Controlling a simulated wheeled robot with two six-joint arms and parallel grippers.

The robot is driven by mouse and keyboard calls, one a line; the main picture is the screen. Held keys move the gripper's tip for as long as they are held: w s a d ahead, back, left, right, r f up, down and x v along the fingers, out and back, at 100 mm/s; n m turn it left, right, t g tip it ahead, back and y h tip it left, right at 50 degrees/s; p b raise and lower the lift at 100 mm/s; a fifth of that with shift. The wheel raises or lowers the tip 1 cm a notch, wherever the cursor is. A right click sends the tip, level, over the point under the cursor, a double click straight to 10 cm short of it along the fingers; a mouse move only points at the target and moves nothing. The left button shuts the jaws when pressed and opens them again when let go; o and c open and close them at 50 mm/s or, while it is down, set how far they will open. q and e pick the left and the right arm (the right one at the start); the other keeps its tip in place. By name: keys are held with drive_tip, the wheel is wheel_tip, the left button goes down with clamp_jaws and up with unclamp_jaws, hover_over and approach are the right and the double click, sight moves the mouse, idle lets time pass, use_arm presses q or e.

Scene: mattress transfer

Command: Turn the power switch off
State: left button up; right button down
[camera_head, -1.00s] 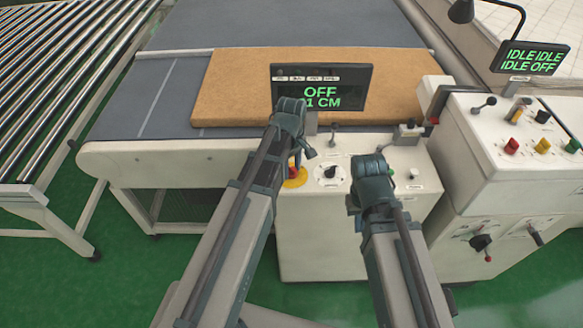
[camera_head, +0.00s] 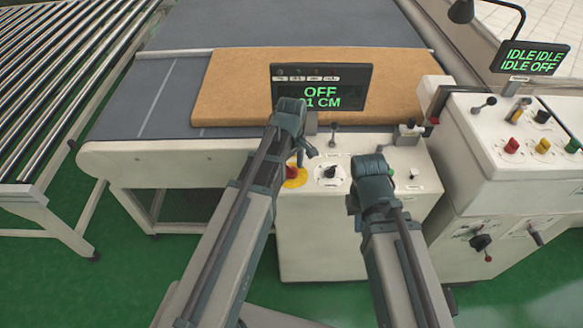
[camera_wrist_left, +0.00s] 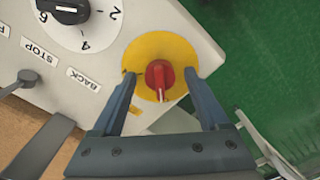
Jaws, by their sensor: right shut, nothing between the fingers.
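The power switch is a red rotary knob (camera_head: 291,172) on a round yellow plate (camera_head: 294,183), on the white control box. In the left wrist view the red knob (camera_wrist_left: 160,76) shows clearly on its yellow plate (camera_wrist_left: 150,50). My left gripper (camera_wrist_left: 163,84) is open, with one finger on each side of the knob and a visible gap to both. In the head view my left gripper (camera_head: 303,155) is over the box's left front part. My right gripper (camera_head: 372,172) is shut and empty over the right part of the box; its fingertips are largely hidden.
A black dial (camera_head: 331,172) sits right of the switch. A brown mattress (camera_head: 230,95) lies on the conveyor (camera_head: 120,120). A second control console (camera_head: 470,150) stands at right.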

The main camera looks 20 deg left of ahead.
sight(292, 168)
use_arm(q)
drive_tip(key=shift+r, duration=0.1)
wheel_tip(292, 168, up, 14)
drive_tip(key=p, duration=1.3)
drive_tip(key=shift+f+p, duration=0.2)
drive_tip(key=shift+p, duration=0.2)
drive_tip(key=s+d+f+m+b, duration=0.4)
drive_tip(key=s+d+m, duration=0.1)
drive_tip(key=s+m, duration=0.2)
drive_tip(key=s+d+f+m+y+b, duration=0.1)
drive_tip(key=s+d+f+m+b, duration=0.4)
drive_tip(key=s+m, duration=0.2)
drive_tip(key=shift+s+d+m, duration=0.15)
drive_tip(key=shift+d+m, duration=0.1)
drive_tip(key=shift+m, duration=0.85)
drive_tip(key=shift+f, duration=0.1)
